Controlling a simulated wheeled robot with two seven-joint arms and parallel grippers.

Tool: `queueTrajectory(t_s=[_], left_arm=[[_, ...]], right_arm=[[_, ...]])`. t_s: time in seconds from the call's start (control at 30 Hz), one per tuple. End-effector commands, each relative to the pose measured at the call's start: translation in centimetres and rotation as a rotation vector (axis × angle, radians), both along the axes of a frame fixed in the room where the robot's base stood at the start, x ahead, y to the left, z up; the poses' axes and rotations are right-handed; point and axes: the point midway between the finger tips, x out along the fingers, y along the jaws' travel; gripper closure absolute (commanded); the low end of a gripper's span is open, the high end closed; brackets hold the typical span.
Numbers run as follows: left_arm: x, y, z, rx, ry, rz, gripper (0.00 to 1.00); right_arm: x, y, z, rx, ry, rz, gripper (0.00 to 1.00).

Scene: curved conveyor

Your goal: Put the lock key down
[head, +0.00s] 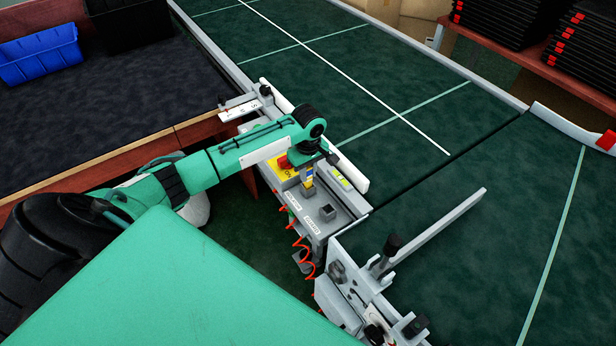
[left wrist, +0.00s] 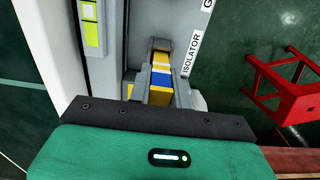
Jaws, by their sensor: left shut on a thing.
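My left gripper (head: 309,181) reaches in from the left over the grey control box (head: 345,219) at the conveyor's side. In the left wrist view its two grey fingers (left wrist: 160,90) are shut on a yellow, blue and white piece, which I take to be the lock key (left wrist: 161,77). The key shows small in the head view (head: 309,171), just above the box's top. An "ISOLATOR" label (left wrist: 191,55) is beside the fingers. I cannot tell whether the key touches the box, as the fingers hide its lower part. My right gripper is not in view.
A yellow plate with a red button (head: 284,163) sits on the box close to my wrist. A red coiled cord (head: 300,240) hangs at its side. The green conveyor belt (head: 400,90) is bare. A guide bar (head: 440,228) sticks out over it. A red stool (left wrist: 285,90) stands on the floor.

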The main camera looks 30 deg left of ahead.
Motion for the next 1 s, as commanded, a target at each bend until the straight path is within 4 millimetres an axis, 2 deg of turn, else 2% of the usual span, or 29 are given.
queueTrajectory(t_s=[0.1, 0.17, 0.5, 0.53, 0.63, 1.0], left_arm=[[-0.1, 0.0, -2.0, -0.001, 0.004, 0.001, 1.0], [0.0, -0.1, -2.5, -0.001, 0.001, 0.0, 1.0], [0.0, 0.0, -2.8, -0.001, 0.001, 0.0, 1.0], [0.0, 0.0, -2.9, 0.0, 0.001, 0.0, 0.78], [0.0, 0.0, -2.9, 0.0, 0.001, 0.0, 0.59], [0.0, 0.0, -2.4, 0.0, -0.001, -0.001, 0.58]], right_arm=[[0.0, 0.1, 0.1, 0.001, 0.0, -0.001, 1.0], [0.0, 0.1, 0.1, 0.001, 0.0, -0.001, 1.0], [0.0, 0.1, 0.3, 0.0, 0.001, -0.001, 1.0], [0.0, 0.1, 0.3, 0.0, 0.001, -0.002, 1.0], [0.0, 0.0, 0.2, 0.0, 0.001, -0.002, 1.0], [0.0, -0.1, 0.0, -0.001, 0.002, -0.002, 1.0]])
